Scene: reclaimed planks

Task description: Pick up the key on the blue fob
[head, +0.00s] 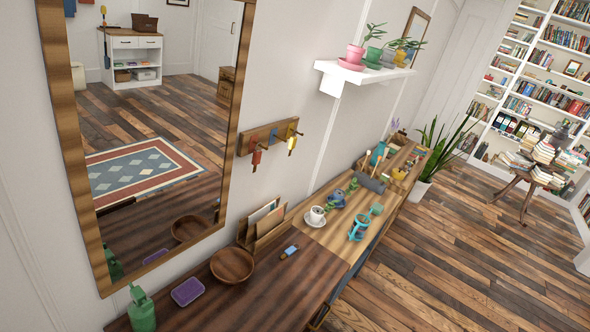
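A small item with a light blue part (290,250) lies on the sideboard top, between the wooden bowl and the cup; it looks like the key on the blue fob, but it is too small to make out the key. On the wall above, a wooden key rack (268,137) has a red fob (256,155) and a yellow fob (292,143) hanging from it. A small blue patch shows between them with no fob clearly hanging there. My gripper is not in view.
A shelf (362,75) juts out above.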

